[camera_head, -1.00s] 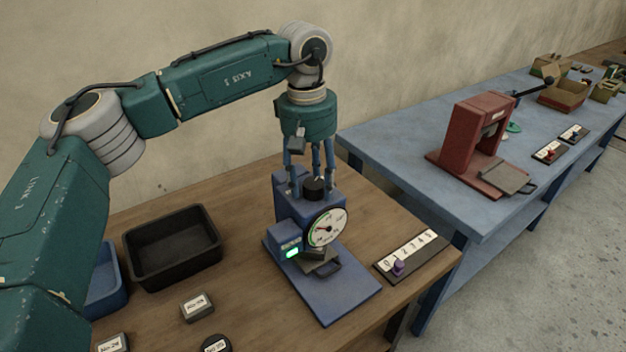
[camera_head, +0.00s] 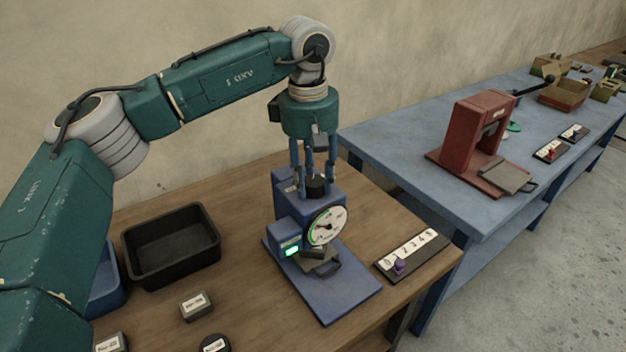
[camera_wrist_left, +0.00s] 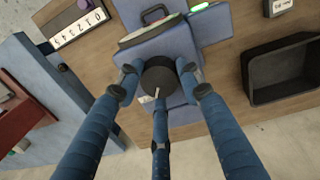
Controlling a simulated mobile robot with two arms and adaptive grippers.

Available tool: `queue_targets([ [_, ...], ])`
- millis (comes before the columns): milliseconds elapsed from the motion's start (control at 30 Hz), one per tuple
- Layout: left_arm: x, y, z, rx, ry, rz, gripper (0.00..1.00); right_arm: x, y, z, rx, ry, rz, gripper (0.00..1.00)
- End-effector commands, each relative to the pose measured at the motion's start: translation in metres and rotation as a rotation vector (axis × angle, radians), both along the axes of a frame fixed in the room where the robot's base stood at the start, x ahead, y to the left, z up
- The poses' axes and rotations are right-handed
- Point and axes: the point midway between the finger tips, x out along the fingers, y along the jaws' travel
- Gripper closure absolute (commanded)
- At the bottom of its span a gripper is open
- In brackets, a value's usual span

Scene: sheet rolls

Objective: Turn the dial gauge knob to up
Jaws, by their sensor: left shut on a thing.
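The dial gauge (camera_head: 327,225) is a blue stand with a round white dial face on a blue base plate on the wooden table. Its black knob (camera_head: 317,186) sits on top of the housing. The knob also shows in the left wrist view (camera_wrist_left: 161,80), round and black with a pale pointer line toward the lower edge of that picture. My left gripper (camera_head: 316,190) points straight down over the gauge, its blue fingers shut around the knob. In the wrist view its three fingers (camera_wrist_left: 160,88) surround the knob. My right gripper is not in view.
A black bin (camera_head: 172,248) and a blue bin (camera_head: 106,285) stand left of the gauge. Labelled blocks (camera_head: 196,306) lie in front. A numbered slider strip (camera_head: 412,254) lies to the right. A red press (camera_head: 476,135) stands on the blue bench.

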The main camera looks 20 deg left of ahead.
Motion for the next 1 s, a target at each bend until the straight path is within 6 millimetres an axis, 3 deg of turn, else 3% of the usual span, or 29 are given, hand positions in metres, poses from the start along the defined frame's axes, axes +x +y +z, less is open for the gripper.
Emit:
queue_targets([
  [1000,0.0,-0.002,0.0,0.001,-0.002,0.965,0.9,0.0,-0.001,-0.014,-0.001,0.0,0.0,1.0],
])
